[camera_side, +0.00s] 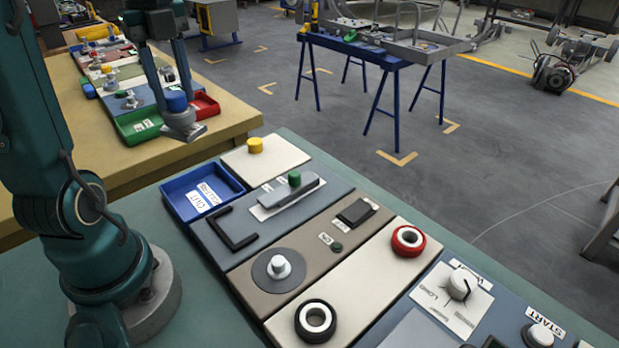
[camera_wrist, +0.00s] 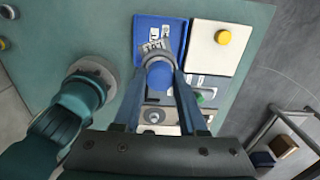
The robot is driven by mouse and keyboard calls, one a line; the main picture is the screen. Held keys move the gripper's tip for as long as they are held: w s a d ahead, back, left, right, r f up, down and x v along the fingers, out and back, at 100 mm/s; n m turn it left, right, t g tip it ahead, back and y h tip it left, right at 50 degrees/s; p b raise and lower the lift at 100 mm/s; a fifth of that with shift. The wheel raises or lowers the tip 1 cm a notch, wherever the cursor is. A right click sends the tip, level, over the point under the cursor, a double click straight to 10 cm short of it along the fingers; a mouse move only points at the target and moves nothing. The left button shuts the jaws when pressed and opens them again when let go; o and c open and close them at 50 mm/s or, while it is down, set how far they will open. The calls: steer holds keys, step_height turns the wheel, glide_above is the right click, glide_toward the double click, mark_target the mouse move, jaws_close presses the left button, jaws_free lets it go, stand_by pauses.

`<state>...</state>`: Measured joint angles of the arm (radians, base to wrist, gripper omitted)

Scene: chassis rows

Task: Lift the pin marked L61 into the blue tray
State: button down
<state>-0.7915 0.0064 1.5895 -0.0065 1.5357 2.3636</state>
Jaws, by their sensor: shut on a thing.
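My gripper (camera_side: 176,97) is shut on a pin with a blue round cap (camera_side: 177,103) and a grey foot (camera_side: 184,128), held high above the table in the side view. In the wrist view my gripper (camera_wrist: 160,78) has its fingers on both sides of the blue cap (camera_wrist: 160,75). The foot carries lettering that I cannot read surely. The blue tray (camera_side: 229,183) lies below the pin on the table, with white labels inside. In the wrist view the pin overlaps the lower part of the blue tray (camera_wrist: 173,30), and no other pin shows in it.
A cream panel with a yellow knob (camera_side: 255,145) is beside the tray. A blue-grey panel with a black bracket (camera_side: 236,237) and a green-knobbed part (camera_side: 294,180) lies in front. A red ring (camera_side: 409,241) and black ring (camera_side: 315,321) stand farther right.

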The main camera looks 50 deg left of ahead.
steer(key=shift+d+f, duration=0.15)
steer(key=shift+f, duration=7)
steer(key=shift+c, duration=1.9)
jaws_free()
steer(key=shift+r, duration=2.55)
